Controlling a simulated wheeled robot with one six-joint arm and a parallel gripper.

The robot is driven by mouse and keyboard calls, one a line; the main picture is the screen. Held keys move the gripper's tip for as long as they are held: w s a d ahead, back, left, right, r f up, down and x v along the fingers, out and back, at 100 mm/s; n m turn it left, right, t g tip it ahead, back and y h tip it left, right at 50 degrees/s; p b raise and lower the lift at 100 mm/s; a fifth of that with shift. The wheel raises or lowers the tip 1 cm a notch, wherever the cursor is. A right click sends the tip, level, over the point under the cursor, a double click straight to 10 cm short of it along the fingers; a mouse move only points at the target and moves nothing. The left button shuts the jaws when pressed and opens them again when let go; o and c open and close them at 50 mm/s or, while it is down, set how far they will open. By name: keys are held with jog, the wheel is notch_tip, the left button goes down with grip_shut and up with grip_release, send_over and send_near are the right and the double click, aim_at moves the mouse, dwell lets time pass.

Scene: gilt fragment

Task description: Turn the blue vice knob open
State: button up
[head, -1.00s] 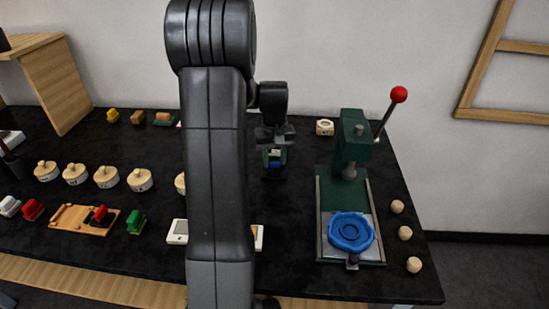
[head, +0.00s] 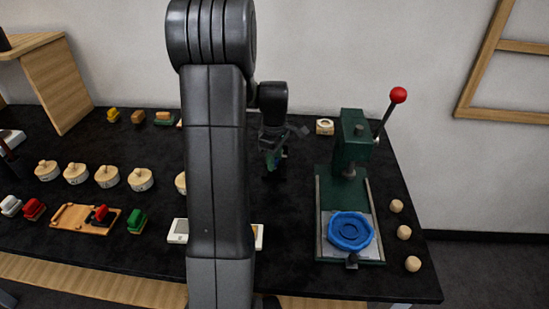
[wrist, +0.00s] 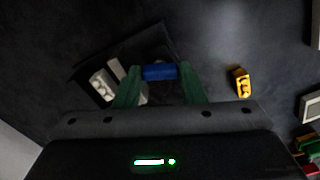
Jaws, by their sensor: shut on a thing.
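The blue vice knob (wrist: 160,72) shows in the wrist view as a short blue bar between the two green fingers of my gripper (head: 273,160). Both fingers touch its ends, and my gripper is shut on it. The dark vice (wrist: 168,40) lies just beyond the knob, with pale blocks (wrist: 103,85) at its left side. In the head view my gripper points down at the black table, right of my upright arm, and the knob and vice are mostly hidden there.
A green press (head: 352,145) with a red-tipped lever and a blue round dish (head: 351,231) stands to the right of my gripper. A yellow piece (wrist: 240,82) lies right of the vice in the wrist view.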

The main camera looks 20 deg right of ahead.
jog(key=shift+n, duration=0.9)
jog(key=o, duration=1)
jog(key=shift+r, duration=0.15)
notch_tip(320, 180, up, 14)
jog(key=shift+f, duration=0.2)
